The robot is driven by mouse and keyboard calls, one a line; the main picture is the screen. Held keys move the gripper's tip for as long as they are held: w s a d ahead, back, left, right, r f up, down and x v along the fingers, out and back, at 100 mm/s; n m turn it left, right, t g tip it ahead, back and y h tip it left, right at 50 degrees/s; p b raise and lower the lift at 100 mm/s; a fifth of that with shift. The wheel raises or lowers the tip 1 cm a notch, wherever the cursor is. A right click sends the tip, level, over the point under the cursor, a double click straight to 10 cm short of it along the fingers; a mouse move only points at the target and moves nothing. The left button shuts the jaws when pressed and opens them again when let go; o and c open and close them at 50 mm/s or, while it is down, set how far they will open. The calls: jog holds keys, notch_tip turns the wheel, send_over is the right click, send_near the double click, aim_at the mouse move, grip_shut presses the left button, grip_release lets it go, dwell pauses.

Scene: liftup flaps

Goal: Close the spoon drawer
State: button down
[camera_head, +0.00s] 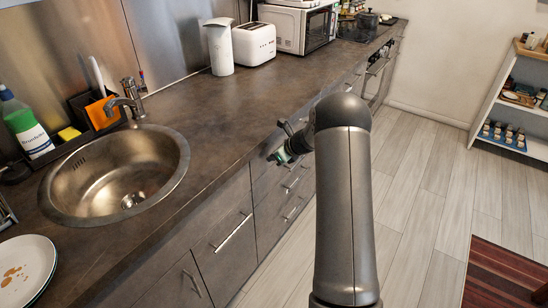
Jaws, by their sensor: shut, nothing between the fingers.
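A stack of grey drawers (268,212) with metal bar handles sits under the dark countertop, right of the sink. The top drawer front (262,168) is partly hidden by my gripper and arm. The fronts I can see look about flush with the cabinet. I cannot tell which one is the spoon drawer, and no spoons are in view. My gripper (276,158) is small in the picture, shut and empty, close to the upper drawer fronts just below the counter edge. I cannot tell whether it touches a front.
A round sink (115,175), a white plate (25,268), a white jug (219,48), a toaster (254,43) and a microwave (303,27) are on the counter. A shelf unit (510,105) stands at right. The wooden floor (425,175) between is clear.

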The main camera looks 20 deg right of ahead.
jog(key=s+d+f+v, duration=0.1)
jog(key=f+v, duration=0.1)
jog(key=v, duration=1)
jog(key=shift+s+d+r+b, duration=0.2)
jog(key=shift+s+r+b, duration=0.15)
jog(key=shift+s, duration=0.2)
jog(key=s+a+r+n+g+p, duration=0.2)
jog(key=s+a+r+n, duration=0.35)
jog(key=a, duration=0.35)
jog(key=s+a+r+n+g+p, duration=0.1)
jog(key=s+a+r+n+g, duration=0.25)
jog(key=s+a+n, duration=0.4)
jog(key=s+a+r+n+g+h+p, duration=0.1)
jog(key=s+a+n+h+p, duration=0.1)
jog(key=s+n, duration=0.6)
jog(key=s+a+r+n+h+p, duration=0.1)
jog(key=s+a+n, duration=0.3)
jog(key=s+n, duration=0.4)
jog(key=s+r+h, duration=0.1)
jog(key=s, duration=0.4)
jog(key=shift+r+n+g+h+p, duration=0.3)
jog(key=shift+g+h+p, duration=0.05)
jog(key=shift+h, duration=0.05)
jog(key=shift+s, duration=0.1)
